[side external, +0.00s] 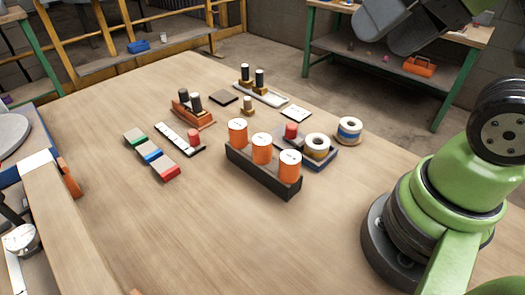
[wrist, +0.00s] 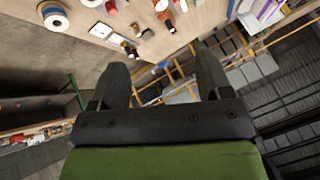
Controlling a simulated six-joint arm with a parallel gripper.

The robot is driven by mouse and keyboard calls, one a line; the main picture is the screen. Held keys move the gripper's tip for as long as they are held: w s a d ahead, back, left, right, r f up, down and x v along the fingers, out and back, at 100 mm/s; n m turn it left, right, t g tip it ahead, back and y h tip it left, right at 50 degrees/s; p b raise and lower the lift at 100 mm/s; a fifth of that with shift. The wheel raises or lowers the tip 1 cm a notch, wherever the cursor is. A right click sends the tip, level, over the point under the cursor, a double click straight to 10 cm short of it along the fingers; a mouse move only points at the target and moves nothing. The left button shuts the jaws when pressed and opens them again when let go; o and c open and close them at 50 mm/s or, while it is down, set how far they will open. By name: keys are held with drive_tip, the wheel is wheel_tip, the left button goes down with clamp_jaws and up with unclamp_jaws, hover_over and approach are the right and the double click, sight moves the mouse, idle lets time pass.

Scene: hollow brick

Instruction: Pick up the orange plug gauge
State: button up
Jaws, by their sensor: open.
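Three orange cylinders with white tops stand upright in a row in a dark block (side external: 262,178) near the middle of the table: a left one (side external: 238,133), a middle one (side external: 262,149) and a right one (side external: 290,167). I cannot tell which of them is the plug gauge. My gripper (wrist: 163,72) shows in the wrist view with its two dark fingers spread and nothing between them. It is away from the block. Dark grey parts of my arm hang at the top right of the side view.
A blue-banded spool (side external: 348,131) and a tray (side external: 321,160) with another spool (side external: 317,144) stand right of the block. Colored blocks (side external: 152,157) and a orange-brown rack (side external: 192,113) lie left and behind. The table's front left is bare.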

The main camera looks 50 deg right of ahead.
drive_tip(key=shift+w, duration=0.1)
drive_tip(key=n+g+h, duration=0.2)
drive_tip(key=g, duration=0.5)
hover_over(263, 139)
drive_tip(key=f, duration=1.4)
drive_tip(key=shift+d+f, duration=0.35)
wheel_tip(263, 139, down, 5)
drive_tip(key=shift+f, duration=0.1)
drive_tip(key=f, duration=0.3)
drive_tip(key=a+f, duration=0.1)
drive_tip(key=f, duration=0.1)
drive_tip(key=shift+f, duration=0.3)
drive_tip(key=shift+c, duration=0.4)
drive_tip(key=c, duration=1)
